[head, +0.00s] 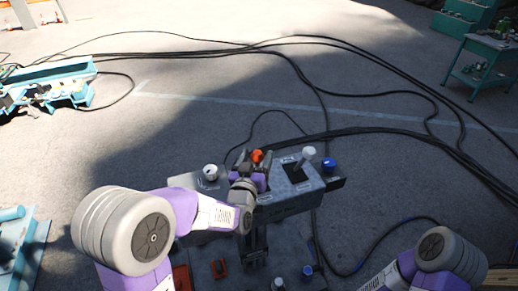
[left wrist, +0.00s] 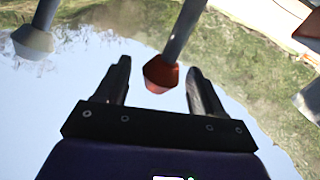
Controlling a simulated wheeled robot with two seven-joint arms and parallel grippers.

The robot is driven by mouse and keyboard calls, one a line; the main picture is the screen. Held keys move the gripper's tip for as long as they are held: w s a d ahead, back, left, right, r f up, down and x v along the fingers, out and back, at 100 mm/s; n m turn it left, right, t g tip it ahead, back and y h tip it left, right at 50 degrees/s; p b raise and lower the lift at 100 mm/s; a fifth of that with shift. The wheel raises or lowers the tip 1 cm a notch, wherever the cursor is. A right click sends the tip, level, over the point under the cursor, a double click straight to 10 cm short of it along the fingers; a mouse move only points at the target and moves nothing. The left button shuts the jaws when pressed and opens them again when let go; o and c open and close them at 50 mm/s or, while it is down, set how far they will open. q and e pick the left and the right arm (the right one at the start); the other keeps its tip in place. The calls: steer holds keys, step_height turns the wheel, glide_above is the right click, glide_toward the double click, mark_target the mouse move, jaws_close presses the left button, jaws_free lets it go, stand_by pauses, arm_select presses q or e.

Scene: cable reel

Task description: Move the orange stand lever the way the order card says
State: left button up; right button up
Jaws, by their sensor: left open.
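The orange lever knob (head: 257,156) stands up on the grey control box (head: 292,200) in the middle of the head view. In the left wrist view the orange knob (left wrist: 160,75) on its grey shaft shows between the two fingers of my left gripper (left wrist: 160,88), with gaps on both sides. My left gripper (head: 256,172) is open at the orange knob, and its arm hides the lever's lower part. A white-knobbed lever (head: 308,153) stands to the right on the box. The order card cannot be made out. My right arm shows at the lower right, but its gripper is not in view.
A white knob (head: 210,172) is left of my gripper, and a blue knob (head: 329,165) is at the box's right end. Several smaller levers stand in front. Black cables (head: 380,92) run across the floor. A green cart (head: 485,60) stands at the upper right.

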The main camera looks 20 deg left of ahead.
arm_select(q)
steer(key=shift+w, duration=1.45)
steer(key=shift+c, duration=0.5)
jaws_close()
